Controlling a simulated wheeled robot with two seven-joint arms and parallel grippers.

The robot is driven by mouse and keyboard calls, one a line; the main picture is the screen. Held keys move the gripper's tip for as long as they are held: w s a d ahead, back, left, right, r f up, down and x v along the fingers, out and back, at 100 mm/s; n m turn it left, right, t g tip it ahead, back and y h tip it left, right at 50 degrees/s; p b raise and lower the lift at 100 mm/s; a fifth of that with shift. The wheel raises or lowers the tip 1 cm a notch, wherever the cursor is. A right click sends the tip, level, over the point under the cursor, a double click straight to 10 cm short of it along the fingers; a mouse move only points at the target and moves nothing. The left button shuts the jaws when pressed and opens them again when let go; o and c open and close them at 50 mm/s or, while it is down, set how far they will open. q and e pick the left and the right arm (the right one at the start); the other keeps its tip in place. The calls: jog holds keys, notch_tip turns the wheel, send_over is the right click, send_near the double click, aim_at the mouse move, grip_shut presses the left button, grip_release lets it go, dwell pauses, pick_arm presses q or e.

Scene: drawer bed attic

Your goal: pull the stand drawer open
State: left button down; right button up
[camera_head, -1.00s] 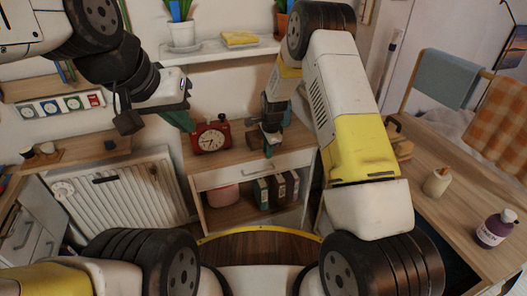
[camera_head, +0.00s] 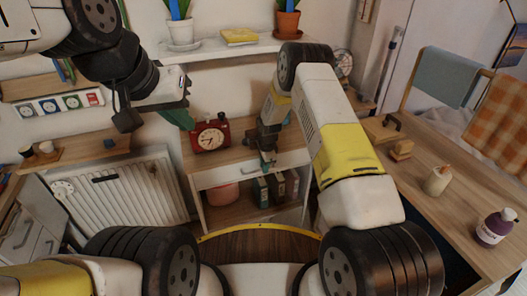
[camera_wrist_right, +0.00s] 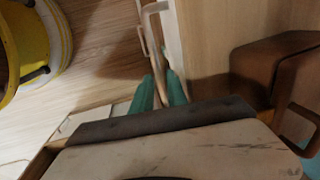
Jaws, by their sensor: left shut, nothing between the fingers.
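The stand (camera_head: 238,152) is a wooden unit against the wall, with a pale drawer (camera_head: 226,175) under its top. The drawer looks closed. My right gripper (camera_head: 267,162) is in front of the drawer face, pointing down. In the right wrist view, its teal fingers (camera_wrist_right: 160,88) are a little apart, beside the drawer's pale front (camera_wrist_right: 172,38). The drawer's bar handle (camera_wrist_right: 150,42) runs down to between the fingertips; firm contact cannot be seen. My left gripper (camera_head: 184,118) is shut and empty, left of the red clock.
A red clock (camera_head: 211,135) stands on the stand's top. A pink pot (camera_head: 222,194) and several books (camera_head: 262,192) are on its lower shelf. A white radiator (camera_head: 125,203) is to the left, and a wooden desk (camera_head: 455,205) to the right.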

jog(key=shift+c, duration=0.5)
grip_shut()
jog(key=shift+r, duration=0.1)
dwell(0.8)
